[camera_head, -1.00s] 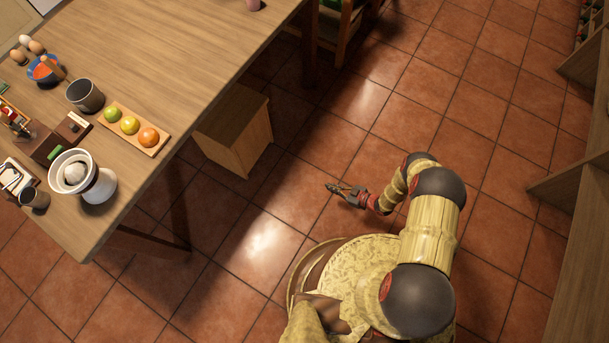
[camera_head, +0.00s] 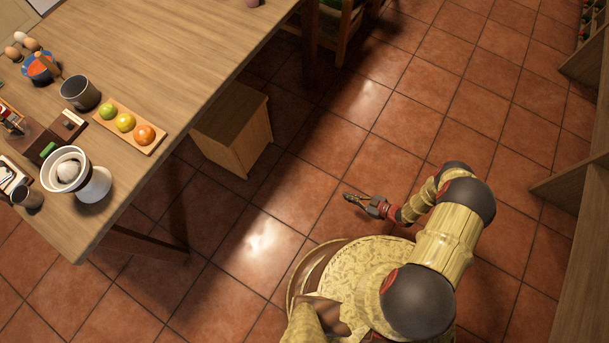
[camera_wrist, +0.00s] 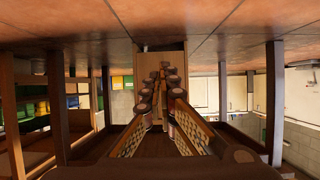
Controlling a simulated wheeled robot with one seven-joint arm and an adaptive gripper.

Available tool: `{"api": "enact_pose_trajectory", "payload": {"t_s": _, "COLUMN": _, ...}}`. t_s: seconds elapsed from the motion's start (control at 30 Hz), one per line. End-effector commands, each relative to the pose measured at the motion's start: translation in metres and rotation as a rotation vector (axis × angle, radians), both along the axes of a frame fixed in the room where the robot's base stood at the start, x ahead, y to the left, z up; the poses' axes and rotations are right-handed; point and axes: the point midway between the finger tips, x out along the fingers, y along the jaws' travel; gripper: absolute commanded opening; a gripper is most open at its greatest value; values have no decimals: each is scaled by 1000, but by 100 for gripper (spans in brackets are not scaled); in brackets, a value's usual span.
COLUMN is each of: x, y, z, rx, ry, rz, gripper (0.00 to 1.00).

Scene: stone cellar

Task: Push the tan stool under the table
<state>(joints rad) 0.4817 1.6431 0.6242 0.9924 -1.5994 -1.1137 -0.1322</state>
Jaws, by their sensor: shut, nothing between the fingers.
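The tan stool (camera_head: 250,140) is a box-like wooden block standing upright on the tiled floor. It is partly under the near edge of the table (camera_head: 180,40), and its outer end sticks out past that edge. The wrist view looks upside down and shows the stool (camera_wrist: 150,60) straight ahead of the fingers, partly hidden by them. My gripper (camera_head: 348,197) is shut and empty. It is low over the floor to the right of the stool, pointing toward it, with a clear gap of floor between them.
The tabletop holds a fruit board (camera_head: 130,125), a dark cup (camera_head: 80,93), a white mortar (camera_head: 75,175) and other small items. A table leg (camera_head: 311,45) and a wooden chair (camera_head: 340,30) stand beyond the stool. Wooden shelving (camera_head: 590,200) is at right. The floor between is clear.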

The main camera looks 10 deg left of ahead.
Motion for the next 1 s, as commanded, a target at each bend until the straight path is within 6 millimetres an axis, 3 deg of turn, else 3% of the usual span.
{"api": "enact_pose_trajectory", "payload": {"t_s": 0.6, "x": -20, "y": -51, "z": 0, "rx": 0, "ry": 0, "rz": -2, "gripper": 0}}
{"api": "enact_pose_trajectory", "payload": {"t_s": 1.0, "x": -23, "y": -54, "z": 0, "rx": 0, "ry": 0, "rz": 0, "gripper": 0}}
